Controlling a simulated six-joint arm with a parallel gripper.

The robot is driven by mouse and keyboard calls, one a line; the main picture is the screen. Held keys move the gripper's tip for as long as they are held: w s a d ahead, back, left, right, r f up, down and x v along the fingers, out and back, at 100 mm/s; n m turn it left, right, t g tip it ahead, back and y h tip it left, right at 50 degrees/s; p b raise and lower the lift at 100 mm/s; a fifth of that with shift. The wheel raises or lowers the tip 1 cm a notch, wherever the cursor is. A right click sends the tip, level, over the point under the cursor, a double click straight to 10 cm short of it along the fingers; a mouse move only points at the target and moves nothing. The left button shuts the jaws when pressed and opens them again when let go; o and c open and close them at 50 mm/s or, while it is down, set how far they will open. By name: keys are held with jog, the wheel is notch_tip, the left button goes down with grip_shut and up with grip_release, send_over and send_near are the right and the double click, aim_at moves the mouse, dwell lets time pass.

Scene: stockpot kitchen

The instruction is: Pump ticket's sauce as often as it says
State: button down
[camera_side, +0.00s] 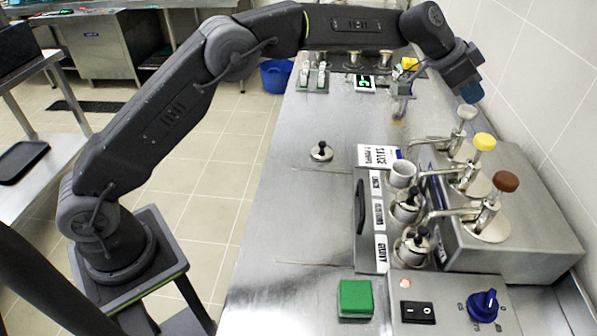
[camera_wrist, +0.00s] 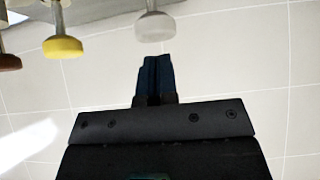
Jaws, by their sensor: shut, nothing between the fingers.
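Three pump dispensers stand in a row on a steel housing: a whitish knob (camera_side: 466,112), a yellow knob (camera_side: 484,142) and a brown knob (camera_side: 505,181). My gripper (camera_side: 472,94) is shut and empty, its blue fingers just above the whitish knob; I see no clear contact. In the wrist view my fingers (camera_wrist: 156,75) point towards the whitish knob (camera_wrist: 155,25), with the yellow knob (camera_wrist: 62,47) and brown knob (camera_wrist: 9,61) to the left. A white ticket (camera_side: 378,156) is headed SAUCE; its smaller line is not clearly legible. An uncovered cup (camera_side: 402,172) stands near the whitish pump's spout.
A labelled steel holder (camera_side: 366,238) also carries two lidded pots (camera_side: 408,212) with black knobs. A loose lid (camera_side: 321,152) lies on the counter. A green block (camera_side: 355,298) and a switch panel with a blue dial (camera_side: 483,304) are in front. The tiled wall is close right.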

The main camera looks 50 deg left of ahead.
aim_at(463, 108)
jog(key=shift+f, duration=0.1)
jog(key=shift+f, duration=2.05)
jog(key=shift+r, duration=2.05)
jog(key=shift+f, duration=0.1)
jog(key=shift+f, duration=1.95)
jog(key=shift+r, duration=2.05)
jog(key=shift+r, duration=0.15)
